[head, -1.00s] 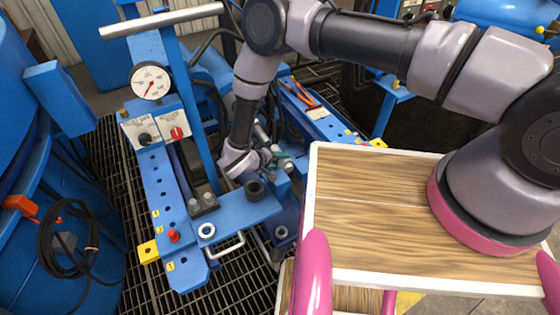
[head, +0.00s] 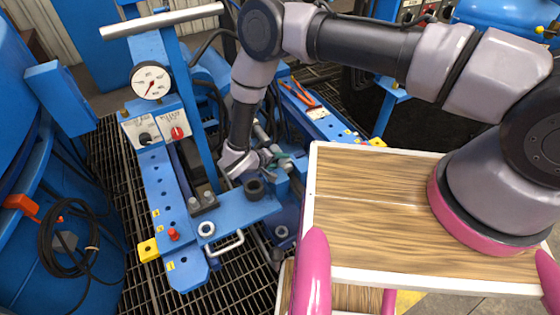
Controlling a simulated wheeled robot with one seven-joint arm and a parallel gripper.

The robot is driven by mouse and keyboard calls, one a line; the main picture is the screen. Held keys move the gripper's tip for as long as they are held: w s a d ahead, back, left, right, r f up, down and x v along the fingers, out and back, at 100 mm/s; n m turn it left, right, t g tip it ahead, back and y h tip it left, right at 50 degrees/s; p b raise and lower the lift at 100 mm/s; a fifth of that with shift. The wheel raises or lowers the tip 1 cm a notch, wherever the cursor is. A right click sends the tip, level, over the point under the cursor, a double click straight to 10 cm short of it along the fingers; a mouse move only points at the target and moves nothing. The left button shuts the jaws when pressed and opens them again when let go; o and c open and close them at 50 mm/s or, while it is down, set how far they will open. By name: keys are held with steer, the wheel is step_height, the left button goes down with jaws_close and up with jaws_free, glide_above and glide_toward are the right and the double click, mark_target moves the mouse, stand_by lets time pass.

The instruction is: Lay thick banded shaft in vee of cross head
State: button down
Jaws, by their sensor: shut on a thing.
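My gripper (head: 273,160) is low over the blue press, left of the wooden board, and points down and to the right. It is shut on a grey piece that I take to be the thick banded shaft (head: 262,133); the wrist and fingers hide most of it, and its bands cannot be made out. The cross head seems to be the blue part (head: 283,176) just below and right of the fingers. Its vee is hidden, and I cannot tell whether the shaft touches it.
A blue beam with a dial gauge (head: 151,80), knobs and a red-topped pin (head: 173,234) stands left of my gripper. A black round post (head: 254,187) is close below it. The wood-topped board (head: 375,190) fills the right. Red-handled pliers (head: 300,93) lie behind.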

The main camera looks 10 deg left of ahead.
steer(key=shift+s+f, duration=0.25)
steer(key=shift+f, duration=0.3)
steer(key=shift+r, duration=0.1)
steer(key=shift+c, duration=1.4)
jaws_free()
steer(key=shift+r, duration=0.1)
steer(key=v, duration=1)
steer(key=shift+s+a+r, duration=0.2)
steer(key=shift+r, duration=0.05)
